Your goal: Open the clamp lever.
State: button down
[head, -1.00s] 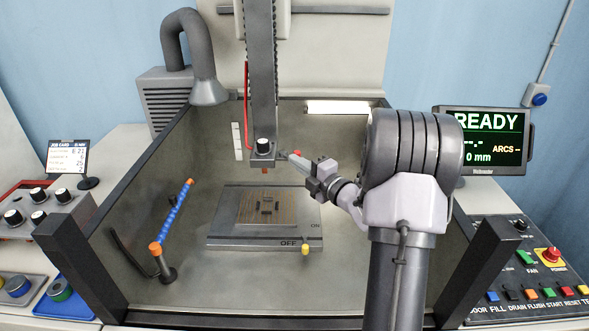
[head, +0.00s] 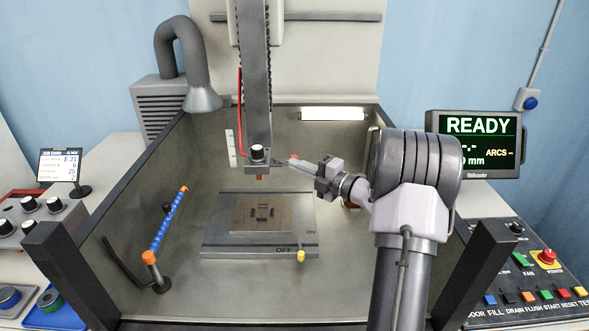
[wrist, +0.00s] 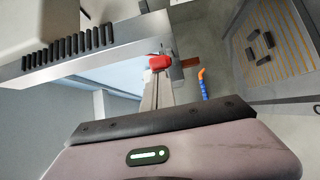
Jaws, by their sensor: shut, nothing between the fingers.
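The spindle head (head: 257,166) hangs on a grey column above the work plate, with a white-topped black knob at its front. A red-tipped part, likely the clamp lever (head: 294,157), shows at its right side; the red tip also appears in the wrist view (wrist: 159,62). My gripper (head: 288,163) reaches in from the right with slim fingers shut. In the wrist view my fingers (wrist: 157,92) point at the red tip and end at or just below it. I cannot tell whether they touch. The lever's arm is mostly hidden, so its angle is unclear.
The slotted work plate (head: 260,240) lies below with a yellow-knobbed ON/OFF lever (head: 301,256). A blue hose with orange ends (head: 168,220) stands at left. Tank walls surround the space. A screen (head: 478,140) reads READY. Open room lies between head and plate.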

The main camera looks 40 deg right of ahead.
jog(key=shift+n+y, duration=0.4)
jog(key=shift+y, duration=0.1)
jog(key=shift+w+d+b, duration=0.2)
jog(key=shift+w+d, duration=0.1)
jog(key=shift+d, duration=0.55)
jog(key=shift+w+d+b, duration=0.2)
jog(key=shift+w+d, duration=0.1)
jog(key=shift+d, duration=0.6)
jog(key=shift+w+d+b, duration=0.2)
jog(key=shift+w+d, duration=0.1)
jog(key=shift+d, duration=0.55)
jog(key=shift+w+d, duration=0.1)
